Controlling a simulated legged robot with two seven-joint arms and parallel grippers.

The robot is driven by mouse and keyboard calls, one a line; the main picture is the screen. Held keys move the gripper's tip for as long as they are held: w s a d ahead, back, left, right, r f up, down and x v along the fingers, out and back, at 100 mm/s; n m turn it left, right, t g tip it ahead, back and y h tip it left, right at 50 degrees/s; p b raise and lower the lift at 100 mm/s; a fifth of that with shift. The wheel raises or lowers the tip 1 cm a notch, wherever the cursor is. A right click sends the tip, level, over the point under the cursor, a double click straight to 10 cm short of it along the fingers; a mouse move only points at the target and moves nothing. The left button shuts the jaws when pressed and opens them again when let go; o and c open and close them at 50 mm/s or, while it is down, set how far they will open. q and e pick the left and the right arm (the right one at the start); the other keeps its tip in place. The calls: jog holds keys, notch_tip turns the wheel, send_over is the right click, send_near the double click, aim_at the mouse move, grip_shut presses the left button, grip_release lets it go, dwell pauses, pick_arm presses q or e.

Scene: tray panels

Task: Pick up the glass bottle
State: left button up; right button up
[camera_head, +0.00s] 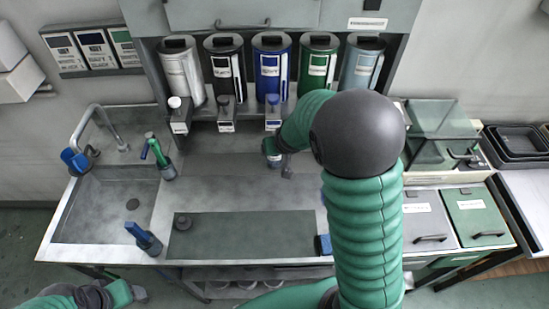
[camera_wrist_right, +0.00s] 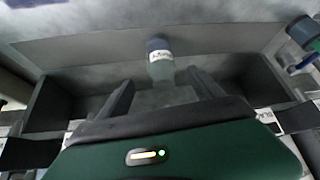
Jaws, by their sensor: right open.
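The glass bottle (camera_wrist_right: 160,64) stands in the middle of the right wrist view, pale and bluish with a grey top and a white label with dark print. My right gripper (camera_wrist_right: 160,78) is open, with one dark finger on each side of the bottle's lower part in the picture. I cannot tell whether the fingers touch it. In the head view my right forearm and its dark joint hide most of the hand, and a small labelled object that looks like the bottle (camera_head: 274,160) shows beside it. My left gripper (camera_head: 128,292) is at the lower left edge, away from the bench.
A sink (camera_head: 110,205) with a tap lies on the left. Several coloured canisters (camera_head: 271,68) line the back shelf, with small dispensers below. A dark mat (camera_head: 240,236) covers the bench front. Lidded bins (camera_head: 476,215) and a clear box (camera_head: 440,130) stand right.

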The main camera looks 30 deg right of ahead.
jog(key=x, duration=0.4)
jog(key=b+x, duration=0.1)
jog(key=x, duration=0.4)
jog(key=b+x, duration=0.1)
jog(key=x, duration=0.3)
jog(key=shift+s+f, duration=0.3)
jog(key=shift+f, duration=0.15)
jog(key=shift+a, duration=0.15)
jog(key=c, duration=1.6)
jog(key=shift+r, duration=0.1)
grip_shut()
jog(key=shift+r, duration=0.1)
